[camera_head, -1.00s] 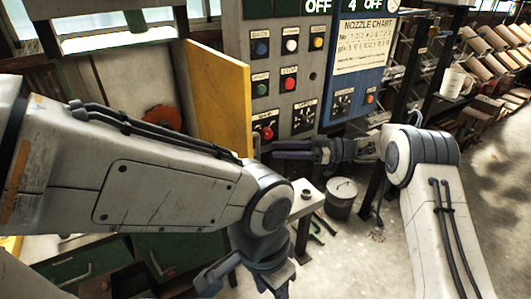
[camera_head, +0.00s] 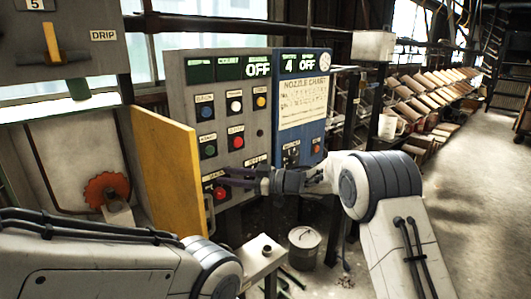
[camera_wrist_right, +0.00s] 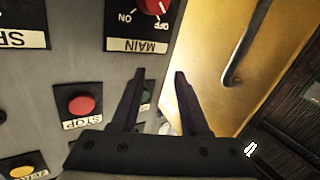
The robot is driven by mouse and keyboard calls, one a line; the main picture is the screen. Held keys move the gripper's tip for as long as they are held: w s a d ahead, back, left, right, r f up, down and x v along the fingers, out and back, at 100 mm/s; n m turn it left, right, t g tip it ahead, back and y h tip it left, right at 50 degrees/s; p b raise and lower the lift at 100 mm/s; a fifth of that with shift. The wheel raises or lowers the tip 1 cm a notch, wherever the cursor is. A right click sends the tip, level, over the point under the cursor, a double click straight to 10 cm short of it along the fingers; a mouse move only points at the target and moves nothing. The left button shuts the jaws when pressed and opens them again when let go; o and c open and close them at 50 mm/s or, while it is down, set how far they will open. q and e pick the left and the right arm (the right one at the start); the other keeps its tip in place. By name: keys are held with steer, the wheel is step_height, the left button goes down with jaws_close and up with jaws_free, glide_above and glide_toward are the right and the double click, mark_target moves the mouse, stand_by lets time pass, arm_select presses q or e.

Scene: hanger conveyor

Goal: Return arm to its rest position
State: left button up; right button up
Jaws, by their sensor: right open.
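My right gripper (camera_head: 224,178) is in front of the grey control panel (camera_head: 188,95), near a red knob (camera_head: 219,193) at the panel's lower edge. In the right wrist view, the two dark fingers (camera_wrist_right: 160,76) are apart with nothing between them. That view is upside down and shows the red MAIN knob (camera_wrist_right: 152,5) beyond the fingertips and a red STOP button (camera_wrist_right: 80,105) to their left. My right arm (camera_head: 375,190) reaches in from the lower right. My left arm (camera_head: 110,270) lies along the lower left, and its gripper is out of the picture.
A yellow panel door (camera_head: 168,170) stands open to the left of the controls; its handle (camera_wrist_right: 245,45) shows in the wrist view. A lidded metal bin (camera_head: 304,248) stands on the floor. Racks of boxes (camera_head: 435,100) line the back right. The right floor is clear.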

steer(key=s+d+f+m+g+h, duration=0.1)
steer(key=s+d+f+m+h, duration=0.2)
steer(key=s, duration=1.1)
steer(key=s+d+f+m+g+h, duration=0.2)
steer(key=s+d+h, duration=0.5)
steer(key=s, duration=0.7)
steer(key=s+d+f+m+g+h, duration=0.1)
steer(key=s+d+f+m+h, duration=0.3)
steer(key=s, duration=1)
steer(key=shift+s+d+f+g+h, duration=0.2)
steer(key=shift+d+f+g+h, duration=0.1)
steer(key=shift+d+f+h, duration=0.6)
steer(key=shift+r, duration=0.2)
